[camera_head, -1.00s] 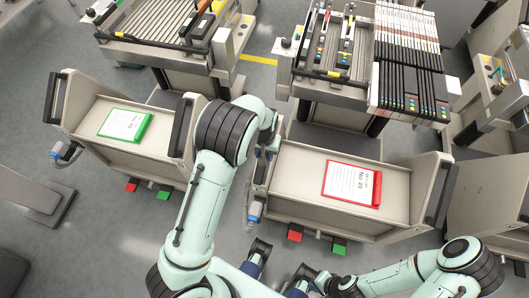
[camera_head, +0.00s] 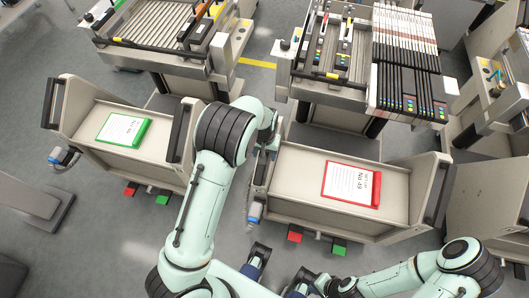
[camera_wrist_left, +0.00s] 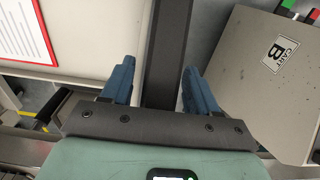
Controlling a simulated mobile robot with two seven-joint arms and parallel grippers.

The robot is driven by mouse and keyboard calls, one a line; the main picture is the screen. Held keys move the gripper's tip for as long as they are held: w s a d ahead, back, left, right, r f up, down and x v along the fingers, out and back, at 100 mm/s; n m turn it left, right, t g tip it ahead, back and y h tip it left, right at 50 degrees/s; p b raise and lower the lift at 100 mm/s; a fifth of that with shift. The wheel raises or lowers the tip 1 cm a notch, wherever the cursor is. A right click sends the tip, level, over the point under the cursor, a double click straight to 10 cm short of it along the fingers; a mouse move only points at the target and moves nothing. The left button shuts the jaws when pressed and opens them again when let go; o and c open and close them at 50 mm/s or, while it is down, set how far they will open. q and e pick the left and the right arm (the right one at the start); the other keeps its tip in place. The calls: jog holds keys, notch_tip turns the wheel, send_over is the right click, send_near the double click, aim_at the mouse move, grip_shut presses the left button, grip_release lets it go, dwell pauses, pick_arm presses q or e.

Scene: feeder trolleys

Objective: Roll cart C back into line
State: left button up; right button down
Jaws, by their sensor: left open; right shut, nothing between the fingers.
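A beige cart with a red-framed card (camera_head: 352,184) stands right of centre; its own letter is not readable. Its left black handle (camera_wrist_left: 168,50) lies between the blue fingers of my left gripper (camera_wrist_left: 155,85), which is open around it without visible clamping. In the head view that gripper is mostly hidden behind my left arm. Another beige cart with a green-framed card (camera_head: 123,129) stands at the left. The left wrist view shows a "CART B" label (camera_wrist_left: 280,54) on a panel beside the handle. My right gripper (camera_head: 302,278) is shut and empty, low in the head view, in front of the red-card cart.
A feeder trolley (camera_head: 345,60) with loaded slots stands behind the red-card cart, another (camera_head: 165,35) behind the green-card cart. Red (camera_head: 295,234) and green pedals show below the carts. Another beige cart (camera_head: 490,195) is close at right.

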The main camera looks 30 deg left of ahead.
pick_arm(q)
notch_tip(320, 180, up, 13)
jog(key=p, duration=0.2)
jog(key=shift+r, duration=0.2)
dwell(0.4)
